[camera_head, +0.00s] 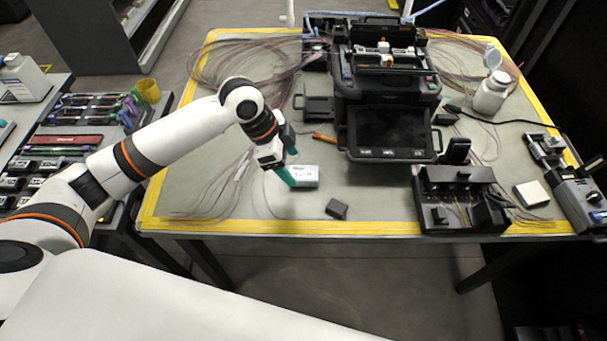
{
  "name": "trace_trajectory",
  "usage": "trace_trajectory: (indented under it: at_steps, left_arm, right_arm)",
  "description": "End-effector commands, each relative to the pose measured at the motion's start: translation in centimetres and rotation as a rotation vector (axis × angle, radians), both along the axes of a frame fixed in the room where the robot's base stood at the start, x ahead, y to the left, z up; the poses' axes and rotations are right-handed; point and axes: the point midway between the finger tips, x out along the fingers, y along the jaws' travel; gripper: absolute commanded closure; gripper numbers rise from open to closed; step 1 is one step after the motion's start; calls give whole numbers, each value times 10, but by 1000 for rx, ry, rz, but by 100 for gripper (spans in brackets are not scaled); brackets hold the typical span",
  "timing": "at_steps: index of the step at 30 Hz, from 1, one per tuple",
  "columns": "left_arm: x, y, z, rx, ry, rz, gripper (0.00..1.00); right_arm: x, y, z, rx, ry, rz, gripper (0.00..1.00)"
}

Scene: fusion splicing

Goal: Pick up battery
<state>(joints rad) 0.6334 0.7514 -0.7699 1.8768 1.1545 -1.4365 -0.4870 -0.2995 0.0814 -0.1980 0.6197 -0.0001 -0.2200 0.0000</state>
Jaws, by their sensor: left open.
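I cannot tell for certain which item is the battery. A small white box (305,176) with faint dark print lies on the table left of centre. A small dark block (337,209) lies in front of it, near the table's front edge. My left gripper (293,170) has green fingers, spread apart, at the left side of the white box. One finger overlaps the box's left end in the picture; I cannot tell if they touch. I see nothing held between the fingers. My right gripper is out of the picture.
A black fusion splicer (390,133) stands at the back centre. A black open tray (460,198), a white bottle (491,93) and a grey device (577,195) are on the right. Loose fibres cover the back left.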

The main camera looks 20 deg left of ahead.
Motion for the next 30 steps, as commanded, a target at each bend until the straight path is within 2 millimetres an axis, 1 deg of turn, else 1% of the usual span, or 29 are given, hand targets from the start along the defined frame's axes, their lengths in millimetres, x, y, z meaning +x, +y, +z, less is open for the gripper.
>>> trace_trajectory:
  at_steps: [1, 3, 6, 8, 11, 15, 18, 25, 30]
  left_arm:
    - [11, 11, 10, 8, -4, -1, 31]
    - [18, 21, 19, 8, 1, -6, 31]
    - [24, 29, 27, 6, 5, -10, 31]
    - [26, 29, 25, 4, 8, -10, 31]
    - [27, 24, 13, 2, 11, -12, 31]
    - [30, 14, -10, 1, 10, -11, 31]
    - [31, 9, -24, 2, 9, -11, 31]
    - [33, 2, -39, 2, 8, -11, 31]
    - [36, -9, -62, 3, 9, -12, 31]
  right_arm:
    - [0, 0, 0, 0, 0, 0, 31]
    - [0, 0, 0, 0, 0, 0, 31]
    - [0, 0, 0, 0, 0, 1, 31]
    - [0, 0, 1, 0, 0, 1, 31]
    - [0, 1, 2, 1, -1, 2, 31]
    - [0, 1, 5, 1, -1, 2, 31]
    - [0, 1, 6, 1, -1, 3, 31]
    - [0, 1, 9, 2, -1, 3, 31]
    - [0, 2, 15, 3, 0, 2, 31]
